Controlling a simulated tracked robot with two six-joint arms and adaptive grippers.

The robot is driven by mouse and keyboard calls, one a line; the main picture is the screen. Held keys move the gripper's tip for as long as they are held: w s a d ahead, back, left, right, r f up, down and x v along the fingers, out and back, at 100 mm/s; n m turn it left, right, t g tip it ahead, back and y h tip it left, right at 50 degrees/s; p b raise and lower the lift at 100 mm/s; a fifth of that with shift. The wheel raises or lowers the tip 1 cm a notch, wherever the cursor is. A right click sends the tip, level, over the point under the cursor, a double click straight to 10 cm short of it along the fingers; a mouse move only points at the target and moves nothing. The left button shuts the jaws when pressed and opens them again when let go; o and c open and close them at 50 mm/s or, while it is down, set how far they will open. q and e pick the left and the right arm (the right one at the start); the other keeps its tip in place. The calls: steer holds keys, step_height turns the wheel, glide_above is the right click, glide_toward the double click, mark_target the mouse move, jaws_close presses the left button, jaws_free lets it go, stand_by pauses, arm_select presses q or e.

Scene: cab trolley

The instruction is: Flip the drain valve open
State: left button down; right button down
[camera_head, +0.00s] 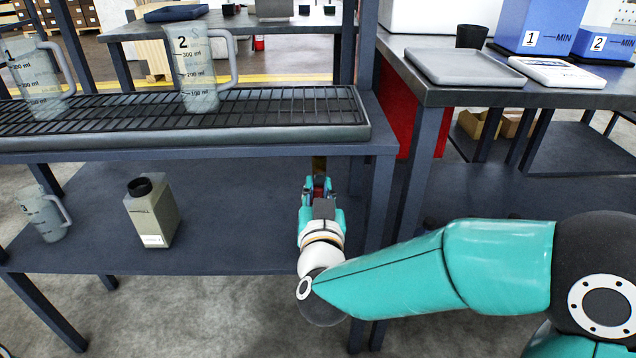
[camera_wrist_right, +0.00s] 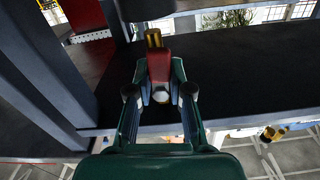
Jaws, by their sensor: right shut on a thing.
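The drain valve shows in the right wrist view as a brass-coloured piece (camera_wrist_right: 153,38) with a red handle (camera_wrist_right: 159,62). In the head view only a small brass part (camera_head: 319,163) shows below the front edge of the drip rack's shelf. My right gripper (camera_head: 319,188) reaches in under that edge. In the right wrist view my right gripper (camera_wrist_right: 160,92) has its fingers on both sides of the red handle and is shut on it. The handle's exact angle is hard to tell. My left gripper is not in view.
Measuring jugs 1 (camera_head: 47,75) and 2 (camera_head: 197,70) stand on the black drip rack (camera_head: 270,115). Jug 3 (camera_head: 45,213) and a square bottle (camera_head: 152,212) stand on the lower shelf (camera_head: 235,230). A dark post and a table (camera_head: 430,95) are close on the right.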

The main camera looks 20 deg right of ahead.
steer(key=shift+d+n, duration=0.15)
steer(key=shift+n, duration=0.65)
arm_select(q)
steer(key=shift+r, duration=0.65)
arm_select(e)
steer(key=c, duration=1)
jaws_free()
steer(key=shift+s, duration=0.1)
steer(key=shift+c, duration=0.2)
steer(key=v, duration=0.7)
steer(key=shift+s, duration=0.25)
